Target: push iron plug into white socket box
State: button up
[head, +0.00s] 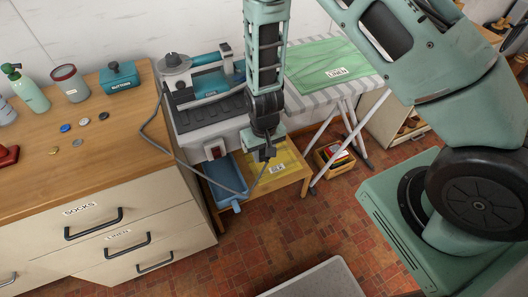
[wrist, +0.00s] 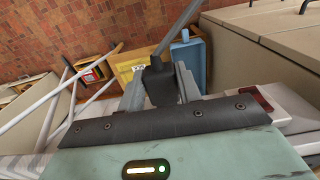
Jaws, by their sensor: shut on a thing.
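My gripper (head: 267,150) points down in front of the ironing board's near edge. It is shut on the dark iron plug (wrist: 160,82), which sits between the two fingers in the wrist view. The plug's grey cord (head: 246,191) hangs in a loop and runs back up past the board's left end towards the teal iron (head: 213,80). A pale block with a dark red piece (head: 215,152) is at the board's near left corner, left of my gripper. I cannot tell whether this is the white socket box; no socket holes are clear. The plug's prongs are hidden.
A wooden dresser (head: 110,130) with small items on top stands at left. Below my gripper are a low table with a yellow cloth (head: 283,165) and a blue tray (head: 223,178). Folded green linen (head: 325,62) lies on the board. Tiled floor is open in front.

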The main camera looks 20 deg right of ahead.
jog(key=shift+w, duration=1.2)
dwell(0.5)
jog(key=o, duration=1)
jog(key=shift+o, duration=0.2)
notch_tip(320, 180, up, 18)
jog(key=f+b, duration=0.1)
jog(key=b, duration=0.1)
jog(key=s+a+r+n, duration=0.3)
jog(key=s+r+n, duration=0.1)
jog(key=s, duration=0.7)
jog(key=s+a+r+n, duration=0.3)
jog(key=s+r, duration=0.4)
jog(key=s, duration=0.4)
jog(key=shift+s+a+r+n+y, duration=0.15)
jog(key=shift+s+n+y, duration=0.15)
jog(key=shift+n, duration=0.1)
